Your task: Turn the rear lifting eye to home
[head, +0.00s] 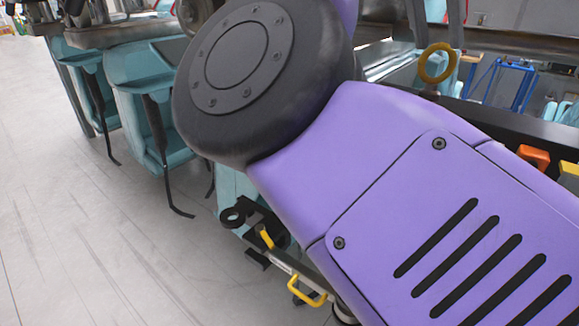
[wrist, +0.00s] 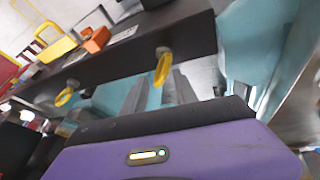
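Two yellow lifting eyes hang from a dark beam in the wrist view. One eye (wrist: 162,68) is near the middle, its ring seen rather edge-on. The other eye (wrist: 65,95) is farther left. I cannot tell from the pictures which is the rear one. A yellow ring (head: 437,64) also shows in the head view, beyond my purple arm. My gripper (wrist: 160,80) shows two grey fingers with a gap between them. It is open, and the middle eye appears at the fingertips, between them; contact cannot be told. In the head view my arm hides the gripper.
The dark beam (wrist: 130,50) carries an orange part (wrist: 96,40) and a yellow handle (wrist: 56,43). Teal seats (head: 145,105) with dark bars stand at left in the head view. A black coupling (head: 258,222) and yellow handle (head: 307,294) sit below my arm. Floor at left is clear.

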